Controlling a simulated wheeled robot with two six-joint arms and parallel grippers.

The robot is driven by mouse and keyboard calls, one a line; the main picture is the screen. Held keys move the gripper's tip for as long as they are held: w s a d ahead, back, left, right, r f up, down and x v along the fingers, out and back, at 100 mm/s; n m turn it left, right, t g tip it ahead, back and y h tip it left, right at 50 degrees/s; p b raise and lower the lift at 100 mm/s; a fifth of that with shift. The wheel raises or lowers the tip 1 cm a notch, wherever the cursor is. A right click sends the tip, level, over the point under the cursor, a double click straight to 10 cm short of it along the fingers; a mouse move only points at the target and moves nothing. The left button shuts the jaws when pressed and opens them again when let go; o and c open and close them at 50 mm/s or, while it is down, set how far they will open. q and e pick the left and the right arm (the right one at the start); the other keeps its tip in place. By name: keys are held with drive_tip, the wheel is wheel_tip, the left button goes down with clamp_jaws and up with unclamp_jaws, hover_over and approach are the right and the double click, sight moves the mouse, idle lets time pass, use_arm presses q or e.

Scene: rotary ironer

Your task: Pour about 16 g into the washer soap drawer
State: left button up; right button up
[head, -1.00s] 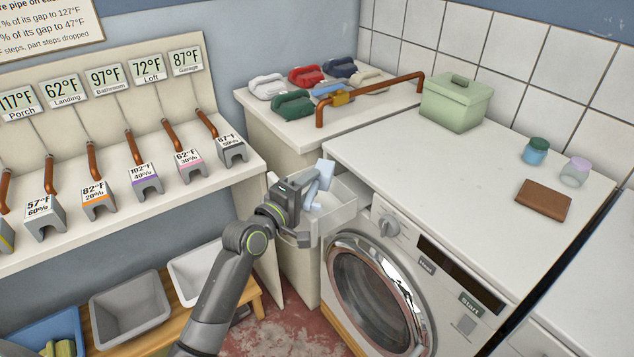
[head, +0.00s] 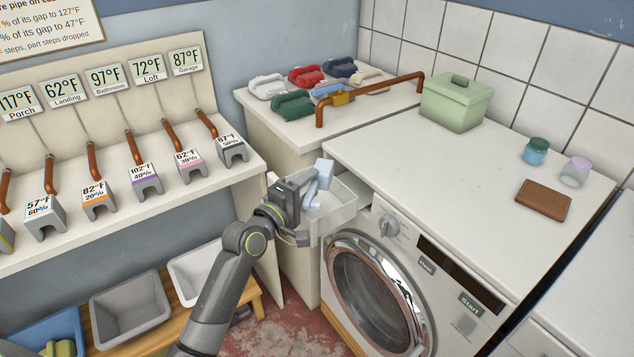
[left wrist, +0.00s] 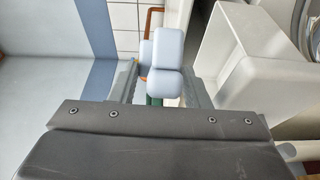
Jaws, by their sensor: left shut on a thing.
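My left gripper (head: 290,208) is shut on a light blue scoop-like thing (head: 321,174), held tilted at the open soap drawer. The light blue thing also shows in the left wrist view (left wrist: 165,48), between the fingers. The white soap drawer (head: 340,212) is pulled out at the upper left of the white washer (head: 455,262). The gripper is at the drawer's left side and covers part of it. The drawer's inside is mostly hidden, and I cannot make out any soap or stream. My right gripper is not in view.
Several coloured handled things (head: 293,103) lie on the back counter behind a copper pipe (head: 370,101). A green lidded box (head: 456,103), two small jars and a brown wallet-like thing (head: 543,200) are on the washer top. Its middle is clear. Bins (head: 130,310) stand at lower left.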

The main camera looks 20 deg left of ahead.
use_arm(q)
drive_tip(key=shift+a+n+t, duration=0.2)
drive_tip(key=shift+n+t, duration=0.1)
drive_tip(key=shift+n, duration=0.5)
idle(1.7)
drive_tip(key=shift+a+r+n+t+p, duration=0.15)
drive_tip(key=shift+r+n+t+p, duration=0.2)
drive_tip(key=shift+r+n, duration=0.45)
idle(1.4)
drive_tip(key=shift+a+f+n+t+b, duration=0.15)
drive_tip(key=shift+n+t+b, duration=0.2)
drive_tip(key=shift+n, duration=0.45)
drive_tip(key=shift+a+f+n+t+b, duration=0.1)
drive_tip(key=shift+a+n+t+b, duration=0.15)
drive_tip(key=shift+n, duration=0.55)
idle(1.7)
